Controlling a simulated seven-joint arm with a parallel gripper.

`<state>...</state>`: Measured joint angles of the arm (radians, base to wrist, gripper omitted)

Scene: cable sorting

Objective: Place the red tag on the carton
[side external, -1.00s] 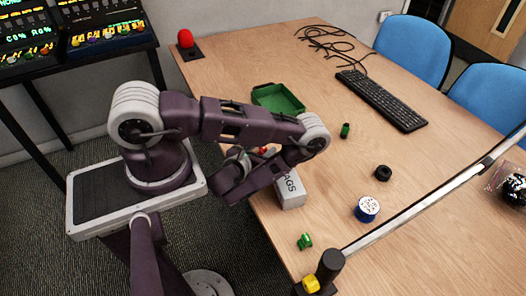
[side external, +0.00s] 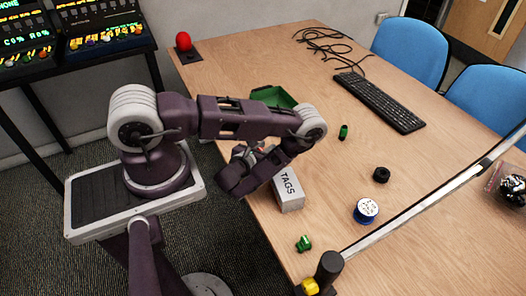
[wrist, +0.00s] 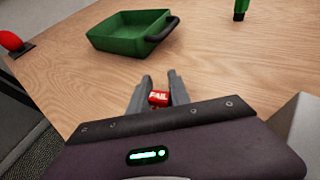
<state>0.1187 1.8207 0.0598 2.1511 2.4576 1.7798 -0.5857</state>
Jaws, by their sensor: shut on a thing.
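My gripper (wrist: 160,80) is shut on the red tag (wrist: 158,99), which shows white "FAIL" lettering between the two grey fingers in the wrist view. In the side view my arm hides most of the gripper and the tag. The carton (side external: 290,192) is a pale grey box with "TAGS" on its top, near the table's left edge. My wrist is beside its far end and hides part of it. In the wrist view a pale grey block at the lower right edge (wrist: 297,118) looks like part of the carton. The tag appears apart from the carton.
A green tray (side external: 272,95) lies beyond my gripper. A green piece (side external: 303,243), a blue spool (side external: 366,211), a black ring (side external: 381,174) and another green piece (side external: 344,132) are spread on the table. A keyboard (side external: 380,101) and a red dome (side external: 183,41) are farther back.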

